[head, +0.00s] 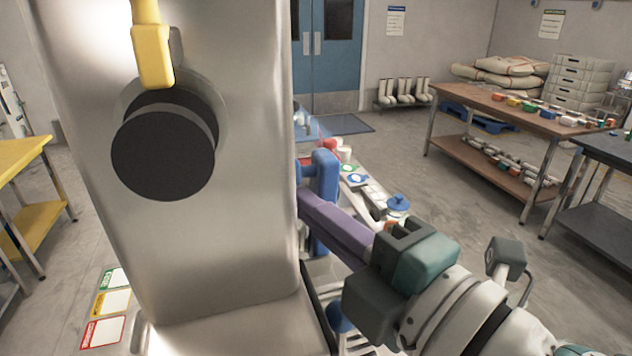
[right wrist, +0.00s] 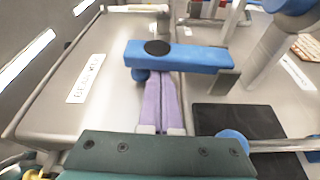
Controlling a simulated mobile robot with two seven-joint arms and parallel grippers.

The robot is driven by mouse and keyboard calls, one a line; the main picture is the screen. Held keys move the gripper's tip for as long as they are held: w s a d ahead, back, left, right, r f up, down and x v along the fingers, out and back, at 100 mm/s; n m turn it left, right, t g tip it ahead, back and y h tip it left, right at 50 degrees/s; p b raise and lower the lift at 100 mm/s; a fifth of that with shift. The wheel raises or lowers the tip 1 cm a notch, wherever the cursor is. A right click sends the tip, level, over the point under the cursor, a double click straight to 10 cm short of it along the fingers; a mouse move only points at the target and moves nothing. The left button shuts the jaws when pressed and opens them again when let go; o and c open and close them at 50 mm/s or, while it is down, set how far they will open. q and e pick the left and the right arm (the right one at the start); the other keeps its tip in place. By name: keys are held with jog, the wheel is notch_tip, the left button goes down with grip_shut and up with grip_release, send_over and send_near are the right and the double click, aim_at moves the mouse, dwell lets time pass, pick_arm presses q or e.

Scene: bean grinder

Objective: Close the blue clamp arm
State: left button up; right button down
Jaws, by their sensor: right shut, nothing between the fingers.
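The blue clamp arm is a flat blue bar (right wrist: 205,59) with a dark round spot, lying across the right wrist view. In the head view a blue upright part (head: 325,165) shows beside the grinder's metal body, partly hidden by it and by my fingers. My right gripper (head: 304,203) has purple fingers, shut together and empty. In the right wrist view the fingertips (right wrist: 160,84) reach to the near edge of the bar, with their ends hidden beneath it. I cannot tell whether they touch it. My left gripper is not in view.
The large metal grinder body (head: 230,130) with a black round knob (head: 164,152) and yellow handle (head: 152,55) blocks much of the head view. Behind the clamp, a bench holds a blue-lidded item (head: 398,203) and cards. The floor to the right is open.

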jog(key=shift+w+d+m+b, duration=0.1)
jog(key=shift+d+m+b, duration=0.2)
jog(key=shift+m+b, duration=0.15)
jog(key=shift+d+f, duration=0.1)
jog(key=w+d+f+m+t+h+b, duration=0.2)
jog(key=d+f+m+t+h+b, duration=0.2)
jog(key=m+b, duration=0.7)
notch_tip(320, 180, down, 2)
jog(key=d+m+t, duration=0.2)
jog(key=d+m, duration=0.1)
jog(key=m, duration=0.6)
jog(key=shift+w+f, duration=0.15)
jog(key=shift+m+h, duration=0.3)
jog(key=shift+m, duration=0.05)
